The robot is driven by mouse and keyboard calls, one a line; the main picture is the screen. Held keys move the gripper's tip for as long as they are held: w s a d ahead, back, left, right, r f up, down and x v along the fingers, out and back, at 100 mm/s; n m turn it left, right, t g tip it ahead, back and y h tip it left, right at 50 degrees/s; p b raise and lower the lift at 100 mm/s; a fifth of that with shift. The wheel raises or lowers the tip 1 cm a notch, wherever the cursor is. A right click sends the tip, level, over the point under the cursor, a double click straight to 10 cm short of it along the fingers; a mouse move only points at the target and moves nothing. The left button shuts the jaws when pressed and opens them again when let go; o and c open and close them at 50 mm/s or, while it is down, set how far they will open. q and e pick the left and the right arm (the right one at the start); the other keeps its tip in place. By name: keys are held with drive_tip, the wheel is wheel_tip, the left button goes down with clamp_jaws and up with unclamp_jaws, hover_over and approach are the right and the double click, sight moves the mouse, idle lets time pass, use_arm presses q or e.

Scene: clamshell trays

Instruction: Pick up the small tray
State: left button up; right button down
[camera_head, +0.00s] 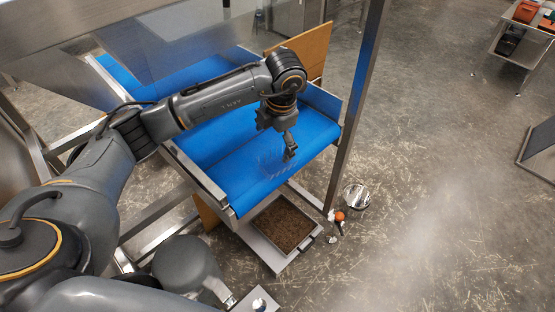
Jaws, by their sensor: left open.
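My left arm reaches over the blue conveyor belt (235,185) from the left. Its gripper (290,155) points down, open, close above the belt near its right side. A faint, see-through shape with pale streaks, possibly the small clear tray (274,168), lies on the belt just left of and below the fingertips. Its outline is too faint to make out, and I cannot tell whether the fingers touch it. My right gripper does not show.
A metal post (356,105) stands right of the belt. A wooden board (308,50) stands at its far edge. Below is a shallow pan of brown material (316,238). The right floor is mostly clear.

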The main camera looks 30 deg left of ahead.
use_arm(q)
drive_tip(key=p, duration=0.1)
approach(269, 170)
drive_tip(key=f+p, duration=0.2)
drive_tip(key=f, duration=0.1)
drive_tip(key=f+p, duration=0.1)
drive_tip(key=shift+w+a+f, duration=0.15)
drive_tip(key=shift+a+f, duration=0.1)
drive_tip(key=shift+a, duration=0.1)
drive_tip(key=shift+f, duration=0.2)
drive_tip(key=c, duration=0.4)
